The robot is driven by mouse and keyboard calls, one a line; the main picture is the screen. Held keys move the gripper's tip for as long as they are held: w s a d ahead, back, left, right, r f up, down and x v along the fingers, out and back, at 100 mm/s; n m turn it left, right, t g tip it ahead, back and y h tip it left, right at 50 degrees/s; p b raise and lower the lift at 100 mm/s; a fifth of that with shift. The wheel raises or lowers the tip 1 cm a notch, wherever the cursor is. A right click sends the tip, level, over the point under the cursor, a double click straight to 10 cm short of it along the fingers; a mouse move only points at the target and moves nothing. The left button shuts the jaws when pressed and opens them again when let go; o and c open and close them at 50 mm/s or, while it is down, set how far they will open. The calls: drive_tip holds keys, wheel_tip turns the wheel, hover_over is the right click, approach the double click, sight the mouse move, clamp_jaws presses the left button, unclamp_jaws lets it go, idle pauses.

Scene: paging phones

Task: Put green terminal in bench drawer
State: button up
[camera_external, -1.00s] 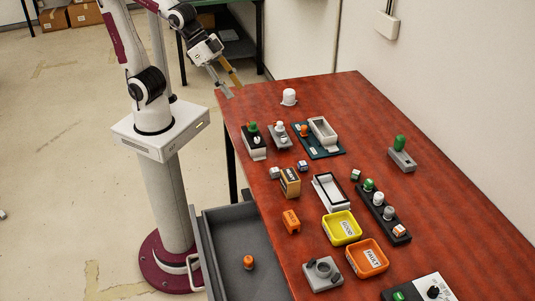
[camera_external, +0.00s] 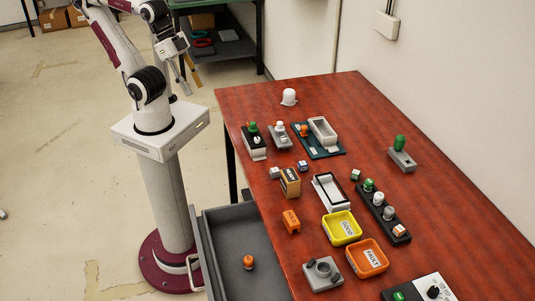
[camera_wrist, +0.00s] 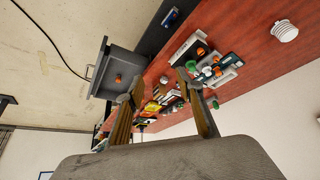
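Several green-topped pieces are on the red bench: one on a black-and-white block (camera_external: 252,127), one on a grey base (camera_external: 399,143) at the right, and one on a black rail (camera_external: 369,185). I cannot tell which is the green terminal. The bench drawer (camera_external: 222,222) is pulled out at the bench's left side and holds an orange knob-like piece (camera_external: 248,262). The drawer also shows in the wrist view (camera_wrist: 117,58). My gripper (camera_external: 190,76) is open and empty, in the air left of the bench, well away from the green pieces. Its spread fingers show in the wrist view (camera_wrist: 160,82).
A yellow tray (camera_external: 326,223) and an orange tray (camera_external: 354,258) stand near the bench middle front. A white open box (camera_external: 317,182), a tan block (camera_external: 290,182) and a white domed piece (camera_external: 289,97) are also there. The bench's far right is mostly clear.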

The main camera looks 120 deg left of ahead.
drive_tip(key=shift+o, duration=0.5)
drive_tip(key=w+d+r+n+t+h, duration=0.1)
drive_tip(key=w+d+n+h, duration=0.1)
drive_tip(key=w+n, duration=1)
drive_tip(key=w+d+r+n+t+h, duration=0.15)
drive_tip(key=w+n, duration=0.35)
drive_tip(key=w, duration=1.4)
drive_tip(key=w+a+f+n+y, duration=0.1)
drive_tip(key=w+a+f+n, duration=0.3)
drive_tip(key=w+f+n, duration=0.2)
drive_tip(key=w+a+f+n+y, duration=0.1)
drive_tip(key=w+a+f+n, duration=0.3)
drive_tip(key=w+f+n, duration=0.2)
drive_tip(key=w+a+f+n+t+y, duration=0.1)
drive_tip(key=w+a+f+n, duration=0.3)
drive_tip(key=w+f+n, duration=0.2)
drive_tip(key=shift+w+a+f, duration=0.3)
drive_tip(key=shift+a+f, duration=0.1)
drive_tip(key=shift+f, duration=0.15)
drive_tip(key=shift+w+a+f+n+y, duration=0.15)
drive_tip(key=shift+a+f+n+y, duration=0.1)
drive_tip(key=shift+f+n, duration=0.2)
